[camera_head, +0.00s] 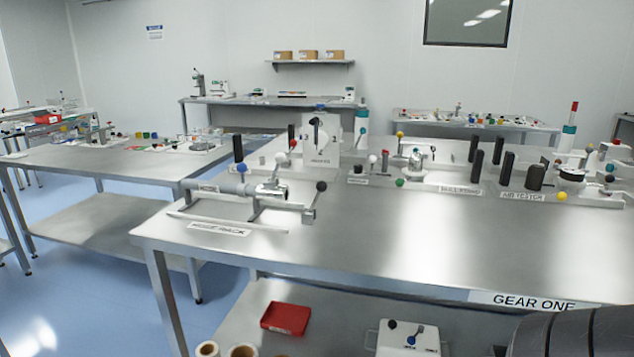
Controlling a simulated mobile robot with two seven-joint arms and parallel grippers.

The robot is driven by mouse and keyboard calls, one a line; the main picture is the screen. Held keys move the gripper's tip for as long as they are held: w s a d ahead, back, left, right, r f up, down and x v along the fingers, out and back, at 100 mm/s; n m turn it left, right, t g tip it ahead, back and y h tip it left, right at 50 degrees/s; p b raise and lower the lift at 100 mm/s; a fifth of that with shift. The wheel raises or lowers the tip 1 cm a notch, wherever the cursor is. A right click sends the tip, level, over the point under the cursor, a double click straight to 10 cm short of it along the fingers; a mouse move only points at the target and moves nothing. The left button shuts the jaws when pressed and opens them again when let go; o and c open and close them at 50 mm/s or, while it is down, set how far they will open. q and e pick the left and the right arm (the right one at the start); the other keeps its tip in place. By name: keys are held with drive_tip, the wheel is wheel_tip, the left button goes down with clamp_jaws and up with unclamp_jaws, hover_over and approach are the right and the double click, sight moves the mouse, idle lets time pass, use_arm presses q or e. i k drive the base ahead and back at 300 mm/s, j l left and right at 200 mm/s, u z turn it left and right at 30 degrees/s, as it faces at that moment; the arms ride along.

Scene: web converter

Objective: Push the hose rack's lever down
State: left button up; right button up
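The hose rack (262,210) stands at the left end of the near metal table, behind a label (219,228) reading "HOSE RACK". A grey hose (225,184) with a silver fitting (270,190) lies across it. At its right end an arm with a dark ball knob (321,186) stands up, tilted. A black upright grip (238,148) with a knob below it rises behind the hose's left end. I cannot tell for certain which of these is the lever. Neither of my grippers is in view.
The near table (400,240) has clear room to the right of the rack. Several levers and fixtures line its back. A lower shelf holds a red tray (286,318) and a white box (408,338). A dark rounded part, probably mine, fills the bottom right corner.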

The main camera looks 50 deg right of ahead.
sight(321, 186)
drive_tip(key=z, duration=1.5)
drive_tip(key=i+l+z, duration=0.1)
drive_tip(key=l, duration=0.25)
drive_tip(key=i+l+z, duration=0.1)
drive_tip(key=i+l, duration=0.4)
drive_tip(key=l, duration=0.2)
drive_tip(key=z, duration=0.05)
